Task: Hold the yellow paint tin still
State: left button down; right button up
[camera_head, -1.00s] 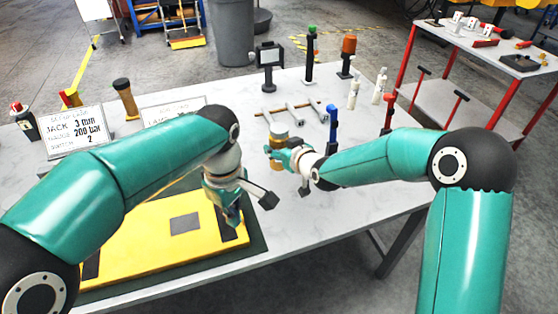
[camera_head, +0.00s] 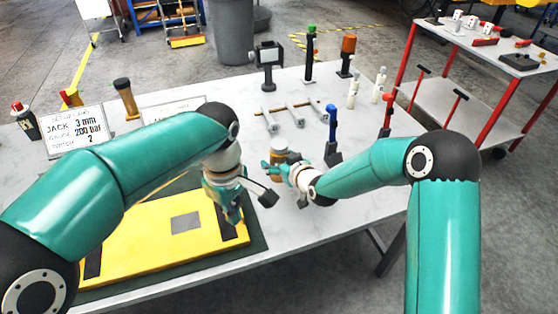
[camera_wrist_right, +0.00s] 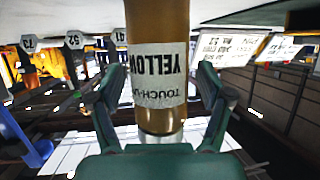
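The yellow paint tin (camera_head: 279,156) is upright at the middle of the table in the head view. In the right wrist view the tin (camera_wrist_right: 160,72) fills the middle, with a white "YELLOW TOUCH-UP" label appearing upside down. The head view does not clearly show whether the tin's base touches the table. My left gripper (camera_head: 250,206) is empty, its fingers spread, above the right end of a yellow plate (camera_head: 150,240).
A rack of wrenches (camera_head: 292,117) lies behind the tin. A blue-handled tool (camera_head: 333,122) stands to its right, near a red-topped one (camera_head: 386,115). A printed sign (camera_head: 75,130) stands at the left. Table to the right of my right gripper is mostly clear.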

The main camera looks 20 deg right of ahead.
jog(key=shift+s, duration=0.1)
jog(key=b+v, duration=0.2)
jog(key=v, duration=1)
dwell(0.6)
